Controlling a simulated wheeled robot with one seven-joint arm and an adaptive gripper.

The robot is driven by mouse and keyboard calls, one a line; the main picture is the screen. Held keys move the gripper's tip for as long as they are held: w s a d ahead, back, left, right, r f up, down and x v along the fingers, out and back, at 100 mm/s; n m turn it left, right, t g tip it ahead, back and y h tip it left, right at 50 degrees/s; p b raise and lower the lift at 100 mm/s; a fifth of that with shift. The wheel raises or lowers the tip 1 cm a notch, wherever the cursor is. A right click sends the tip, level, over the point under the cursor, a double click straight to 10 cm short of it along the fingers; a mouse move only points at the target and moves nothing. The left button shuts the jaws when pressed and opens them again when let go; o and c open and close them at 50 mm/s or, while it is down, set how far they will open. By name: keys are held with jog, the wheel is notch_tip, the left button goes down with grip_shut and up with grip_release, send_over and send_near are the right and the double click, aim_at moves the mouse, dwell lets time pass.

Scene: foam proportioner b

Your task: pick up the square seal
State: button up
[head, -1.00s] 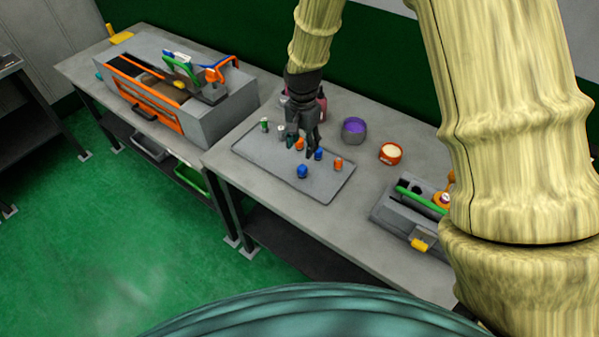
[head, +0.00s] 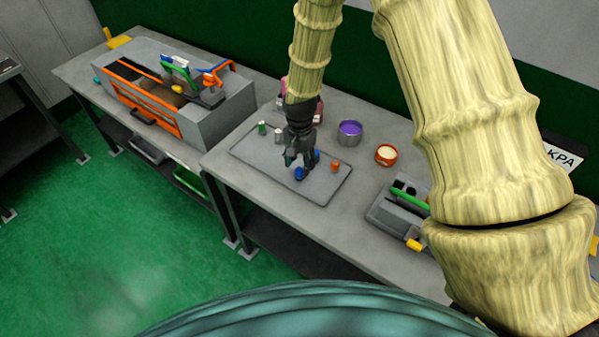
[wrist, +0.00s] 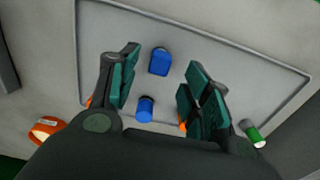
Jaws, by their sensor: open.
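Several small pieces lie on a grey tray (head: 325,193). One blue piece (wrist: 160,62) has a blocky outline in the wrist view; it also shows at the tray's front in the head view (head: 299,175). I cannot tell for sure whether it is the square seal. A second blue piece (wrist: 145,110) lies nearer my palm. My gripper (wrist: 164,64) is open and points down over the tray, with the first blue piece showing between its fingertips. I cannot tell how far above it they are. Fingers partly hide two orange pieces (wrist: 183,126) (wrist: 88,102).
A green piece (head: 262,128) and a silver one (head: 279,136) lie at the tray's left. Behind and right stand a purple-filled pot (head: 350,132) and an orange bowl (head: 386,155). A grey toolbox (head: 398,213) stands at right, a larger grey case (head: 215,121) at left.

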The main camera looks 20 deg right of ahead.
aim_at(299, 169)
jog(key=shift+s+a+f+p, duration=0.1)
jog(key=shift+f+p, duration=0.85)
jog(key=shift+f, duration=1.15)
jog(key=c, duration=1.1)
